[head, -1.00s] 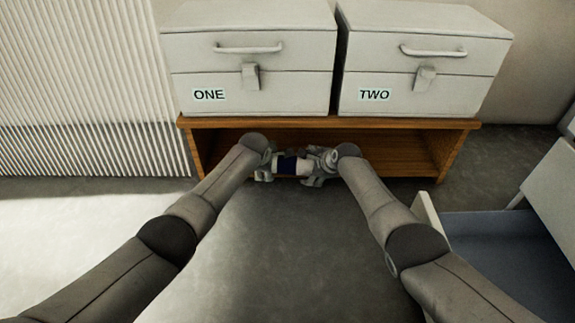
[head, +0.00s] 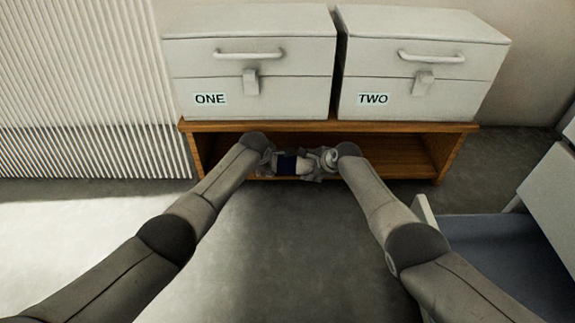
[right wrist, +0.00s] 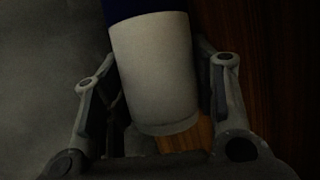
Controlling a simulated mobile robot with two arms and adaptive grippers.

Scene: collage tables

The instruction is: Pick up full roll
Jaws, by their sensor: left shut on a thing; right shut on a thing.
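The roll (head: 288,165) is a short cylinder with a dark blue band and a white end. It lies sideways between my two grippers at the front opening of the low wooden shelf. My left gripper (head: 267,166) is shut on its left end, and my right gripper (head: 314,164) is shut on its right end. In the right wrist view the white end of the roll (right wrist: 155,75) sits between the fingers of my right gripper (right wrist: 158,85), with a dark blue part above it. The roll's left end is mostly hidden by my left gripper.
The wooden shelf (head: 330,127) carries two closed grey boxes, ONE (head: 250,75) and TWO (head: 425,70). An open drawer (head: 500,245) stands at the right. A ribbed wall panel (head: 80,90) is at the left. The floor between my arms is clear.

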